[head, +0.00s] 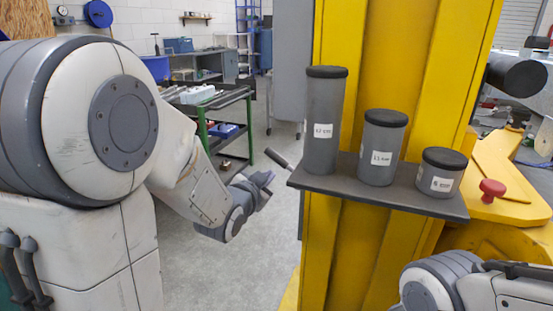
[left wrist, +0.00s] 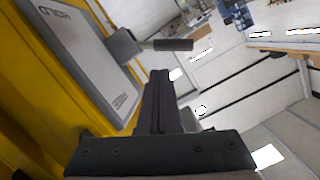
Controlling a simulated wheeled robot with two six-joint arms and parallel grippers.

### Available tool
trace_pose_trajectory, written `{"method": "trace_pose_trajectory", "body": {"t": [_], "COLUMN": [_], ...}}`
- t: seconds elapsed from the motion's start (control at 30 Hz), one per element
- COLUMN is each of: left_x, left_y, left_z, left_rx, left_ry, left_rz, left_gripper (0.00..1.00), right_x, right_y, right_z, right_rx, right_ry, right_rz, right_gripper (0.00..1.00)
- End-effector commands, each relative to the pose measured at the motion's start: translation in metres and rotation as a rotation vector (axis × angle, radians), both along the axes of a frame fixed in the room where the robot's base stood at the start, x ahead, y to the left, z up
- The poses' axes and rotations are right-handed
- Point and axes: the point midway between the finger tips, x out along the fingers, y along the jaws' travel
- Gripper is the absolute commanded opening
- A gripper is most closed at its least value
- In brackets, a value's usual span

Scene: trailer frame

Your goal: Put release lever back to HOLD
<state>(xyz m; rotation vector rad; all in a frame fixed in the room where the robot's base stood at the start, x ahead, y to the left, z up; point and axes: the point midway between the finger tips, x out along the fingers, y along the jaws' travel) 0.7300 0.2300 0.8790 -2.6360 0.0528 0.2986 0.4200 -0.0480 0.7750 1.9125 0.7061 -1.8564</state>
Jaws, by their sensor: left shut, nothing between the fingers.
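The release lever (head: 277,158) sticks out to the left from behind the yellow column in the head view. In the left wrist view its dark round handle (left wrist: 172,44) extends right from a grey hub at the edge of a light grey panel (left wrist: 75,45). A word on the panel's upper part seems to read HOLD, upside down; smaller lettering near its lower corner is unreadable. My left gripper (head: 266,180) is shut and empty, just below and left of the lever. Its closed fingers (left wrist: 159,75) point towards the handle, with a gap visible between them. My right gripper is out of view.
A dark shelf (head: 400,193) on the yellow column (head: 385,55) carries a tall canister (head: 324,105), a medium one (head: 380,160) and a short one (head: 440,183). A red knob (head: 491,189) stands at right. A green-legged cart (head: 250,120) is behind; the floor between is clear.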

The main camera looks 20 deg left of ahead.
Motion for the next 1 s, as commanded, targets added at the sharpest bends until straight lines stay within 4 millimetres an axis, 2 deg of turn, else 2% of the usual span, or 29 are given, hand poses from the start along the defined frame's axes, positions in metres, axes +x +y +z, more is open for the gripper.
{"method": "trace_pose_trajectory", "body": {"t": [0.1,0.2,0.63,0.77,1.0], "left_x": [0.005,0.005,0.007,0.013,0.027], "left_y": [0.002,0.002,0.001,0.001,0.001], "left_z": [0.027,0.037,0.041,0.043,0.045], "left_rx": [0.052,0.071,0.074,0.073,0.071], "left_ry": [-0.124,-0.172,-0.18,-0.177,-0.174], "left_rz": [-0.023,-0.032,-0.034,-0.036,-0.036], "left_gripper": [0.0,0.0,0.0,0.0,0.0], "right_x": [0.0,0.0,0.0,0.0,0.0], "right_y": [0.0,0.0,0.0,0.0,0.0], "right_z": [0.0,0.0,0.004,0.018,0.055], "right_rx": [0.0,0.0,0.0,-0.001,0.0], "right_ry": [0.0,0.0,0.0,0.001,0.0], "right_rz": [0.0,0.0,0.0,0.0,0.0], "right_gripper": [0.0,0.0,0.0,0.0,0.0]}}
